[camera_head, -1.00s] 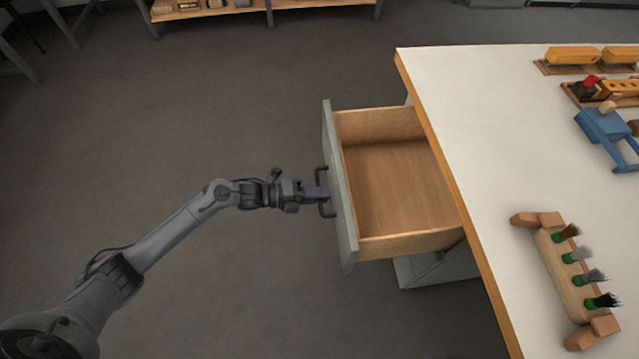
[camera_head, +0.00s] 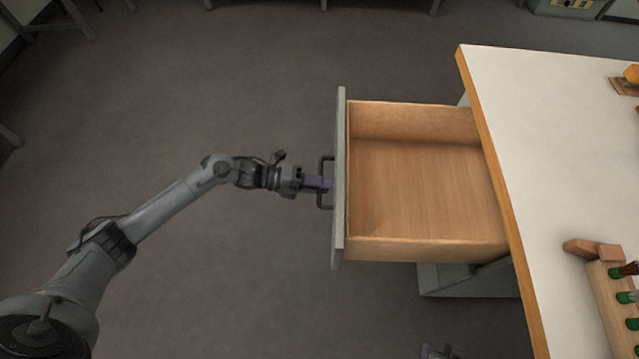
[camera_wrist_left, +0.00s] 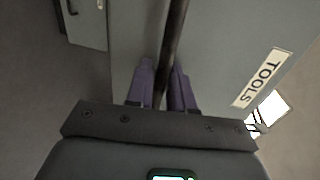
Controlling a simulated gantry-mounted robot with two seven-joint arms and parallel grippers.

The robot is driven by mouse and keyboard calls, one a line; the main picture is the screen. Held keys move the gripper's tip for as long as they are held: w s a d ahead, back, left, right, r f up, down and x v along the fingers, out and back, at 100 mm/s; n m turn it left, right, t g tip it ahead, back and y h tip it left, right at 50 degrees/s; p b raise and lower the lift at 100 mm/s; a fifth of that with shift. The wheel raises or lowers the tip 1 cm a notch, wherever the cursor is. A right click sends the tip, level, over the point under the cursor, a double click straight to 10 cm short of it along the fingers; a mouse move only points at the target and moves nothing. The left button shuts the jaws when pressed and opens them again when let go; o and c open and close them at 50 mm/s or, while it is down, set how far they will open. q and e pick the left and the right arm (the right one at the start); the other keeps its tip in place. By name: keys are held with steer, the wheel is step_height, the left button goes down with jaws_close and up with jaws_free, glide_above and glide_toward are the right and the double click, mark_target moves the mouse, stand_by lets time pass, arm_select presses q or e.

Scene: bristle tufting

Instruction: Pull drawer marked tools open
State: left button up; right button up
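The drawer marked TOOLS stands far out from the bench, its wooden inside (camera_head: 425,190) bare. Its grey front (camera_head: 340,230) carries a dark bar handle (camera_head: 321,203). The TOOLS label (camera_wrist_left: 262,78) shows on the front in the left wrist view. My left gripper (camera_head: 326,184) is at the handle. In the left wrist view its purple fingers (camera_wrist_left: 163,88) lie one on each side of the handle bar (camera_wrist_left: 172,50), closed on it. Part of what looks like my right gripper (camera_head: 436,351) shows at the bottom edge; its fingers are too cut off to read.
The white bench top (camera_head: 550,150) with its wooden edge is right of the drawer. A wooden brush holder with green-based tufts (camera_head: 610,300) lies on it. A grey cabinet (camera_head: 465,280) stands under the bench. The floor left of the drawer is clear.

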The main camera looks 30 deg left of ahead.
arm_select(q)
steer(key=shift+o, duration=0.6)
steer(key=p+v, duration=0.3)
steer(key=v, duration=0.7)
steer(key=shift+a, duration=0.4)
steer(key=shift+s, duration=0.1)
